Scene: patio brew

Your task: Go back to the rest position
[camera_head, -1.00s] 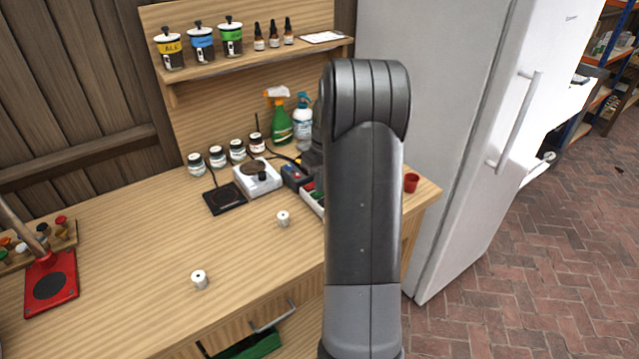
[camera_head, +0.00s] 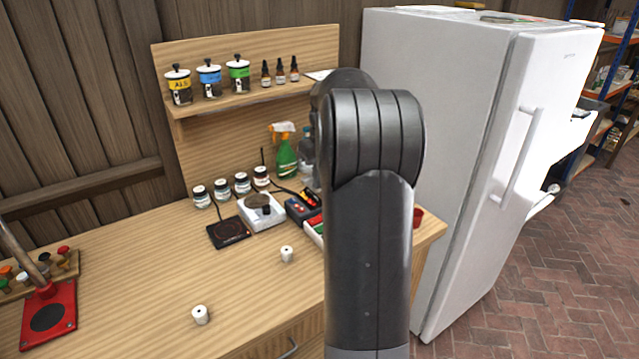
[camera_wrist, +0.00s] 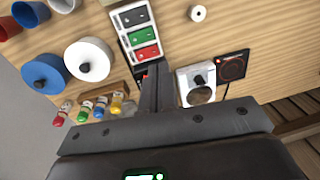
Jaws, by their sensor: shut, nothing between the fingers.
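My gripper (camera_wrist: 157,88) is shut and empty in the wrist view, its fingers together above the wooden workbench. In that view the fingertips overlap the near end of a tray (camera_wrist: 112,18) with grey, green and red compartments; I cannot tell the height above it. In the head view my arm rises in the middle of the picture and hides the gripper and part of the bench (camera_head: 150,270).
A shelf (camera_head: 240,98) holds canisters. A white fridge (camera_head: 470,150) stands right.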

